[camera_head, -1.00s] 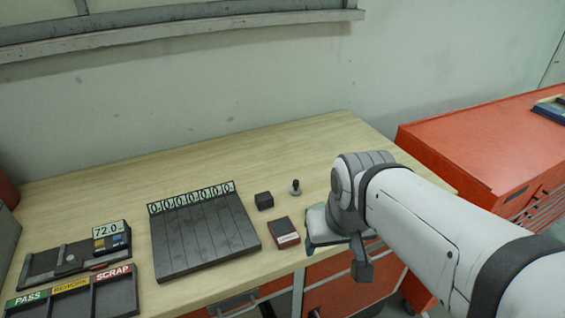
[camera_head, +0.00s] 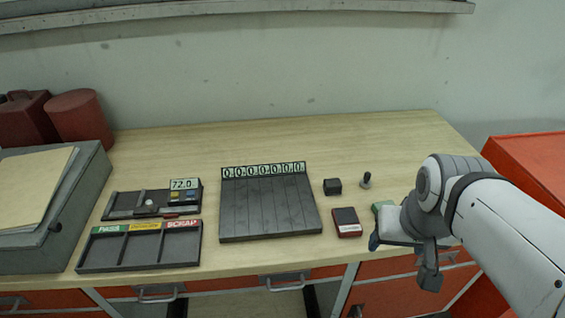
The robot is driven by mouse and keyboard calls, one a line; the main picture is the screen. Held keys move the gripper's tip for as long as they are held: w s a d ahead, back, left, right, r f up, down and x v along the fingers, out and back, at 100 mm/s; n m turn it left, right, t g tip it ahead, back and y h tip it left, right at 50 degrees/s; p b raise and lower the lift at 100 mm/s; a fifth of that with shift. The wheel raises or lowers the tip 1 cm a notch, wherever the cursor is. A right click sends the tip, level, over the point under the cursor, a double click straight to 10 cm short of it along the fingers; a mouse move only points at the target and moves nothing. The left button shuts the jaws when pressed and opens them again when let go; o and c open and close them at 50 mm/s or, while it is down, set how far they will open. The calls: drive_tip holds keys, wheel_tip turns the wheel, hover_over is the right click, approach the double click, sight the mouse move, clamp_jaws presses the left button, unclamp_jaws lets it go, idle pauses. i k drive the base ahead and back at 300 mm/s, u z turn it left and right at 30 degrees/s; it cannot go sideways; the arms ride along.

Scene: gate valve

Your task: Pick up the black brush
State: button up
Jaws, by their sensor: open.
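No object is plainly a brush at this size. A small dark upright piece with a knobbed handle (camera_head: 366,180) stands on the bench, left of my arm and further back. A small black block (camera_head: 332,187) sits just left of it. I cannot tell which of these is the black brush. My gripper (camera_head: 383,236) is over the bench's front edge, right of and nearer than both, touching neither. It is open and looks empty, though its fingers are partly hidden by the wrist.
A grooved dark tray (camera_head: 268,212), a sorting tray (camera_head: 140,254) and a gauge (camera_head: 184,190) are further left. The back of the bench is clear.

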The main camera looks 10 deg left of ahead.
sight(365, 182)
drive_tip(key=u, duration=1.9)
drive_tip(key=k, duration=0.85)
drive_tip(key=z, duration=1.35)
drive_tip(key=i, duration=1)
drive_tip(key=z, duration=0.05)
